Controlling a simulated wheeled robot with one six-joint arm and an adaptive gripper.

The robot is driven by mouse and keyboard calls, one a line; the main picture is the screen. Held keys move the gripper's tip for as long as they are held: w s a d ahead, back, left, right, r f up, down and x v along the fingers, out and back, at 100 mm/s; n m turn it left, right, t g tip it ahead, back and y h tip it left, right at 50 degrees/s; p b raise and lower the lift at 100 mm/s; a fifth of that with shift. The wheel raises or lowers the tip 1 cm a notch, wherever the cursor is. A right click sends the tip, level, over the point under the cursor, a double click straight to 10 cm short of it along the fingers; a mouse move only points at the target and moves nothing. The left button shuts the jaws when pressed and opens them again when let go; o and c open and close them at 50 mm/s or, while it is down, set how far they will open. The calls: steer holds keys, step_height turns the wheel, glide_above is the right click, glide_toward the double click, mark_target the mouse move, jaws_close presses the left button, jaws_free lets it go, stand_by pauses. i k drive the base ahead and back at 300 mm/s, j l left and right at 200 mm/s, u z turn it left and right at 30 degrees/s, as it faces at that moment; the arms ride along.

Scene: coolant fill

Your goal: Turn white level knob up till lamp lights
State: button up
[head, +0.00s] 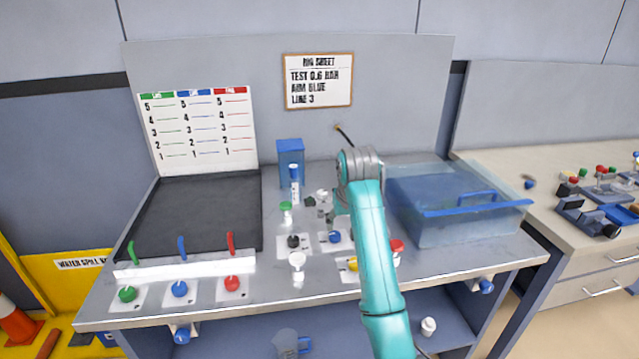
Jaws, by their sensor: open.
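A white knob (297,260) stands on a pale plate near the front of the metal bench, left of my arm. My gripper (318,208) is small and partly hidden by its own wrist. It appears open, with nothing seen in it, above the middle of the bench. It is behind the white knob and apart from it. A black knob (293,241) on its own plate sits just behind the white one. I cannot pick out a lit lamp, and any mark on the white knob is too small to read.
Blue (335,237), yellow (352,264) and red (397,246) knobs crowd around my arm. A green-capped item (286,208) and an upright blue-and-white tube (294,180) stand behind. A clear blue tank (450,215) fills the right. The dark panel (205,215) at left is clear.

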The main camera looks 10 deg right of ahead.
mark_target(321, 194)
steer(key=i, duration=0.9)
